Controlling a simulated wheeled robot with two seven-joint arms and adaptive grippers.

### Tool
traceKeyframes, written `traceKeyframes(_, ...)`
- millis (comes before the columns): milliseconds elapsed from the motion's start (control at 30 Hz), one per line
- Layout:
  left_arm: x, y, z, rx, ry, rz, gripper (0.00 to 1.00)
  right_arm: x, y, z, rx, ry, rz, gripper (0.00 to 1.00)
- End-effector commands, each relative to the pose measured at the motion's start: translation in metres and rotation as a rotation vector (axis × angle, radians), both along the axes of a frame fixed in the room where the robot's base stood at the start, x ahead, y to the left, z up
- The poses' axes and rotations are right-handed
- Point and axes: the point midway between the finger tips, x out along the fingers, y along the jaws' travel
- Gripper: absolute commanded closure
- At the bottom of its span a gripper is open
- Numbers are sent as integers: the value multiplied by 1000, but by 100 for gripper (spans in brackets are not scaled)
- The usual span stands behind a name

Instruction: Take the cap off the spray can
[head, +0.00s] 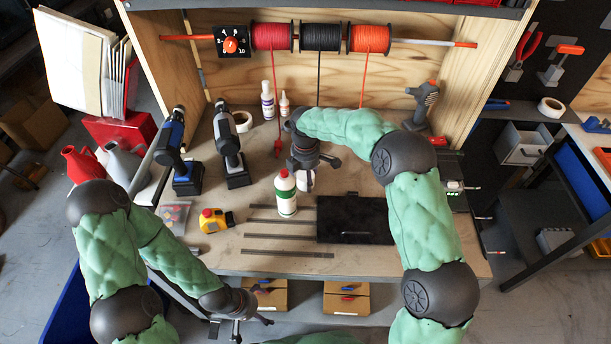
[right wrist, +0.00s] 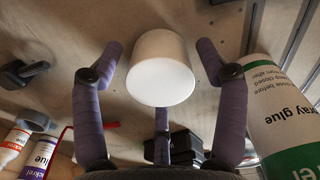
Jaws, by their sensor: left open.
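The spray can (head: 286,196) stands upright on the bench, white with a green band and a red top. In the right wrist view its "spray glue" label (right wrist: 275,105) shows at the right edge, beside my fingers. A short white cylinder, looking like the cap (right wrist: 160,75), sits between the fingers of my right gripper (right wrist: 160,60), its round end towards the camera. Small gaps show beside it, so the gripper looks open around it. In the head view my right gripper (head: 310,170) is just right of the can. My left gripper (head: 250,321) is open and empty at the bench's front edge.
A black case (head: 352,220) and dark metal strips (head: 288,237) lie near the can. A yellow tape measure (head: 214,221), two drills (head: 229,150) and small glue bottles (head: 268,100) stand around. Spools (head: 320,37) hang above, with a red strand (head: 279,110) reaching down.

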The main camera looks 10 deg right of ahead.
Motion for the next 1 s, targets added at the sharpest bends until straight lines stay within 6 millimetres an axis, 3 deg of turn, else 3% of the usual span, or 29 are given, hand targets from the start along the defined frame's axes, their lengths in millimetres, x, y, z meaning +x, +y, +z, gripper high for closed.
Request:
traceKeyframes(367, 0, 0, 0, 0, 0, 0, 0, 0, 0, 5, 0, -1, 0, 23)
traceKeyframes(1000, 0, 0, 32, 0, 0, 0, 0, 0, 0, 112, 0, -2, 0, 23)
